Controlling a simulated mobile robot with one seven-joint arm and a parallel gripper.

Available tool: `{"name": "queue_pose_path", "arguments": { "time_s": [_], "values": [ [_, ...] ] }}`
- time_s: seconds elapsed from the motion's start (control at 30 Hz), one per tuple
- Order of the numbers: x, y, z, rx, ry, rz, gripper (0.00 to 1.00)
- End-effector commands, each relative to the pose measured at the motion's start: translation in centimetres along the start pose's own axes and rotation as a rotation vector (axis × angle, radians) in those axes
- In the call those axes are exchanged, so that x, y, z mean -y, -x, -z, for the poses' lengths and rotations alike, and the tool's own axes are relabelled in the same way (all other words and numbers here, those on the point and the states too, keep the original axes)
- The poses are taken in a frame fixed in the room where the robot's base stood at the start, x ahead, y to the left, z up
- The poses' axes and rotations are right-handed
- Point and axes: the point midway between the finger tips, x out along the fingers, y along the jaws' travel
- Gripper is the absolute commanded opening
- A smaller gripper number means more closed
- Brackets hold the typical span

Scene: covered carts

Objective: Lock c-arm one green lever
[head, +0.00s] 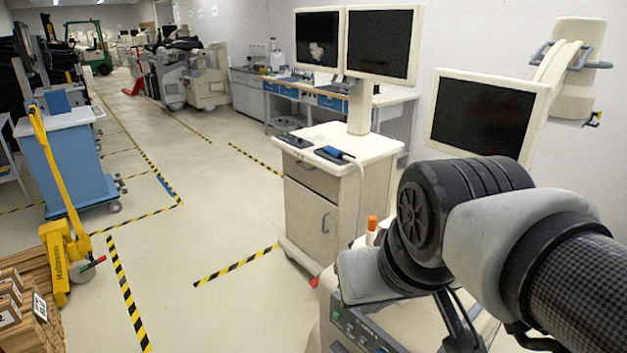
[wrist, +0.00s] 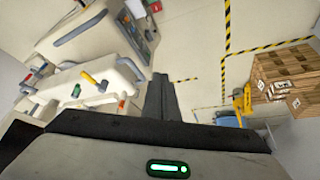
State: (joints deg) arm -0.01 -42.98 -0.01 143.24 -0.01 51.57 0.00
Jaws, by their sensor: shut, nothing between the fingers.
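In the wrist view the c-arm (wrist: 95,48) is a cream machine with grey handles at upper left. A small green lever (wrist: 77,90) sits on its cream body, just below an orange-yellow lever (wrist: 88,77). Whether the green lever is locked is too small to tell. My gripper (wrist: 160,80) is shut and empty, with its dark fingers to the right of the c-arm's levers and apart from the green one. In the head view my arm covers much of a cream machine at lower right; an orange knob (head: 372,222) shows there, but no green lever and no gripper fingers.
A cream cart with two monitors (head: 327,195) stands mid-room in the head view. A yellow pallet jack (head: 60,215) and stacked boxes (head: 25,310) are at left; boxes (wrist: 285,72) also show in the wrist view. The taped floor between is clear.

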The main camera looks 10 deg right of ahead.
Motion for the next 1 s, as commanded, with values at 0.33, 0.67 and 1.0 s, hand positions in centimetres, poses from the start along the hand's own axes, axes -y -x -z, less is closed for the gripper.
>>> {"name": "queue_pose_path", "arguments": {
  "time_s": [0.33,0.67,1.0],
  "values": [
    [-2.6,-1.9,5.2,0.066,-0.121,-0.017,0.0],
    [-13.5,-12.3,16.5,0.186,-0.4,-0.301,0.0],
    [-21.6,-20.7,23.4,0.147,-0.456,-0.686,0.0]
  ]
}}
